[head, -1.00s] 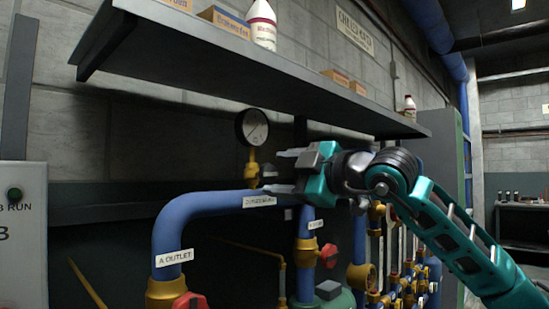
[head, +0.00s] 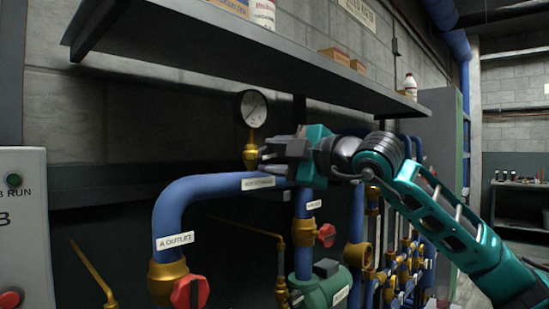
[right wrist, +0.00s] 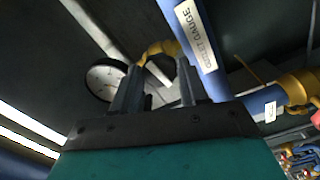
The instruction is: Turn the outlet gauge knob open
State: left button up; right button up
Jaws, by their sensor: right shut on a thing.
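The outlet gauge (head: 252,109) is a round white dial on a brass stem (head: 250,155), standing upright on the blue outlet pipe (head: 205,187). My right gripper (head: 266,158) reaches in from the right with its fingertips at the brass stem, just below the dial. It is shut on the small gauge knob, which the fingers hide. In the right wrist view the fingers (right wrist: 156,88) point at the brass fitting (right wrist: 160,48), with the dial (right wrist: 104,80) to their left and the "OUTLET GAUGE" label (right wrist: 197,35) to their right. My left gripper is not in view.
A grey shelf (head: 200,55) with boxes and bottles hangs above the gauge. Red-handled valves (head: 190,292) sit lower on the pipes. A control box (head: 28,230) stands at the left edge. More pipes and brass valves crowd the space below my right arm.

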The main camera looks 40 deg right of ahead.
jog(key=shift+n, duration=1.2)
jog(key=shift+n, duration=0.6)
jog(key=n, duration=0.3)
jog(key=shift+b, duration=0.3)
jog(key=shift+n, duration=0.8)
jog(key=n, duration=0.3)
